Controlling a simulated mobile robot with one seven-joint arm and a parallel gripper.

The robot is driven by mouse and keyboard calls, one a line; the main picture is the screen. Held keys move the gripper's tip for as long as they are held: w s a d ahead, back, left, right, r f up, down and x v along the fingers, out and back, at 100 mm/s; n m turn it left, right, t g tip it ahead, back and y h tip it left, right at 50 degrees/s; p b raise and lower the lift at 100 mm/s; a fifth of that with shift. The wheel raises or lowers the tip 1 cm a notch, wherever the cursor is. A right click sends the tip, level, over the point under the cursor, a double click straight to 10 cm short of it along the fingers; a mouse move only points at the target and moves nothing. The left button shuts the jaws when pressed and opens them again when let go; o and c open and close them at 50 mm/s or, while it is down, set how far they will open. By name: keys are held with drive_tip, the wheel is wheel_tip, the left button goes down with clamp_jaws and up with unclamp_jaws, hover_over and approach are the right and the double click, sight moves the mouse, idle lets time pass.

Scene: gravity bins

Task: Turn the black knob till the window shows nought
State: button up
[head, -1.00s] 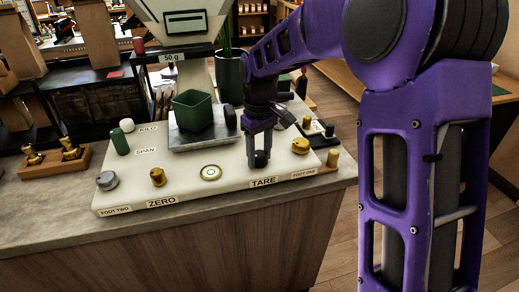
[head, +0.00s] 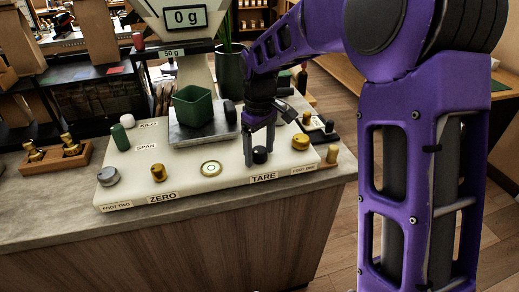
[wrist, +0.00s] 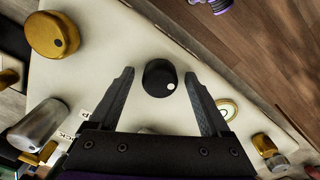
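The black knob (head: 260,155) stands on the front of the cream scale base (head: 230,168), above the TARE label. In the wrist view the knob (wrist: 160,78) has a white dot on its lower right edge. My gripper (head: 260,163) is open, with one finger on each side of the knob. In the wrist view the fingers (wrist: 165,85) show gaps to the knob on both sides.
A green square cup (head: 193,106) sits on the scale's grey pan (head: 205,132). A brass knob (head: 286,151) stands just right of my gripper, and another brass knob (head: 158,173) is by the ZERO label. A round bubble level (head: 211,169) lies to the left.

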sight(259, 149)
wheel_tip(259, 149, up, 18)
drive_tip(key=p, duration=0.2)
drive_tip(key=shift+f, duration=0.25)
drive_tip(key=shift+w, duration=0.1)
